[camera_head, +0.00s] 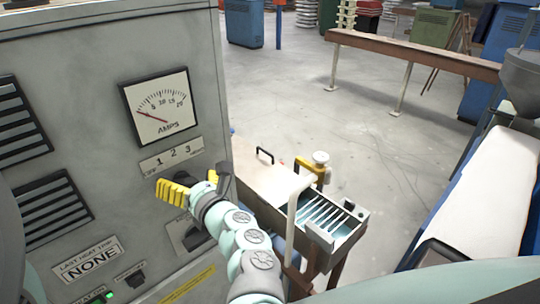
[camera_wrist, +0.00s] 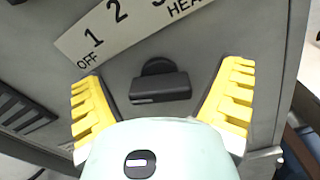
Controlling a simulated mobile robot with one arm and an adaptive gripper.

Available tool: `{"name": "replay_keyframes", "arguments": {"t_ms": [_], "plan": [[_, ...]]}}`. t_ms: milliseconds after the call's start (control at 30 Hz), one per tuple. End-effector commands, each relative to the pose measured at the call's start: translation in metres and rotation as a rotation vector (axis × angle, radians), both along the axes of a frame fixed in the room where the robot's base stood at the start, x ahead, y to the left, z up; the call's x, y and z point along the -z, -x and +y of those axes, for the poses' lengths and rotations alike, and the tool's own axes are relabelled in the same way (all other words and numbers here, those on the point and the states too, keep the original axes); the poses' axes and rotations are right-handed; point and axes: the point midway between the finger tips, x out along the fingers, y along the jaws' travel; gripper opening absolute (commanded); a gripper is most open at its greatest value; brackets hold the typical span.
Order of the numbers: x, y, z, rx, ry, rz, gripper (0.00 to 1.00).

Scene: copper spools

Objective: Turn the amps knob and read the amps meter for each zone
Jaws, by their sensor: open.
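The amps meter (camera_head: 160,107) is a square white dial on the grey cabinet front. Its red needle points left, near the low end of the scale below 5. Below it is the label plate (camera_head: 172,155) marked 1, 2, 3; the wrist view shows OFF and 1, 2 on this plate (camera_wrist: 110,27). The dark amps knob (camera_wrist: 160,87) sits under the plate, its bar nearly level in the wrist view. My gripper (camera_head: 190,183) has yellow ribbed fingers spread on either side of the knob, apart from it. In the head view the gripper hides the knob.
Vents (camera_head: 50,205) are at left. A slotted metal tray (camera_head: 325,222) stands right of the cabinet. Open concrete floor (camera_head: 330,110) lies beyond.

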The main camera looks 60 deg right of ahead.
Motion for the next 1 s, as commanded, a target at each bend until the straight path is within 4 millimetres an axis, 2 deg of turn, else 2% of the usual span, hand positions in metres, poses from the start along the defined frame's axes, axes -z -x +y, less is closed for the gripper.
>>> {"name": "replay_keyframes", "arguments": {"t_ms": [367, 1000], "plan": [[0.0008, -0.0026, 0.0009, -0.003, -0.001, 0.000, 0.91], [0.0004, -0.0020, 0.0006, -0.002, -0.001, -0.001, 0.25]]}}
